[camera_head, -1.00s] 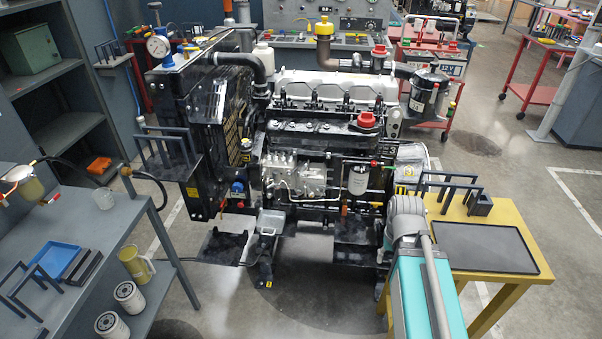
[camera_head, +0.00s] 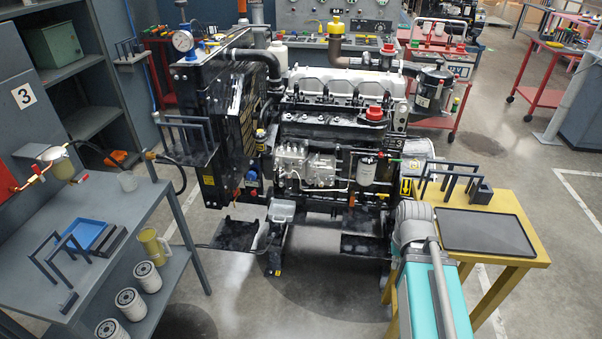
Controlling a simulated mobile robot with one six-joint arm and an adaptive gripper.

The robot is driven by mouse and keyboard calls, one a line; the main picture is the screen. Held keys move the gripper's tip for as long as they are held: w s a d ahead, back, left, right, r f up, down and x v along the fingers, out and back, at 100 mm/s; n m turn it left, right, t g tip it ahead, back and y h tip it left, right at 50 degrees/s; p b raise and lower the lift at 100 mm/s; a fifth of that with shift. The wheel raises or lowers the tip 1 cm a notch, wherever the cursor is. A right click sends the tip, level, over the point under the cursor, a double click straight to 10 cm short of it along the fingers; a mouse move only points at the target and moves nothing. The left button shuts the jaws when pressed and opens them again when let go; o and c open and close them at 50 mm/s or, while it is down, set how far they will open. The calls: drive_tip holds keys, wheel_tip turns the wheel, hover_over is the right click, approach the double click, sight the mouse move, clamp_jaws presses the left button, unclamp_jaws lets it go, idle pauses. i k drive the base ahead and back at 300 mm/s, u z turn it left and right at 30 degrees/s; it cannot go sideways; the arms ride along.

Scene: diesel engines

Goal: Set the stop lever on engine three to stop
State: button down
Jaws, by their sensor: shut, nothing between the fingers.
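A black diesel engine (camera_head: 335,128) with a pale top cover stands in the middle of the view. On the engine's near side are a silver injection pump (camera_head: 306,164) and a white filter (camera_head: 367,171). I cannot make out the stop lever or its position at this size. My grey and teal arm reaches in from the bottom right, in front of the engine's right end. My gripper is not visible.
A grey bench (camera_head: 105,200) at the left holds a blue tray (camera_head: 86,233), with white filters and a yellow jug (camera_head: 151,245) below. A yellow table (camera_head: 505,200) with a black tray (camera_head: 485,231) stands at the right. Floor in front of the engine is open.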

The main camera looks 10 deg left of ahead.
sight(315, 156)
drive_tip(key=k, duration=0.35)
drive_tip(key=u, duration=0.45)
drive_tip(key=i, duration=1.35)
drive_tip(key=z, duration=0.4)
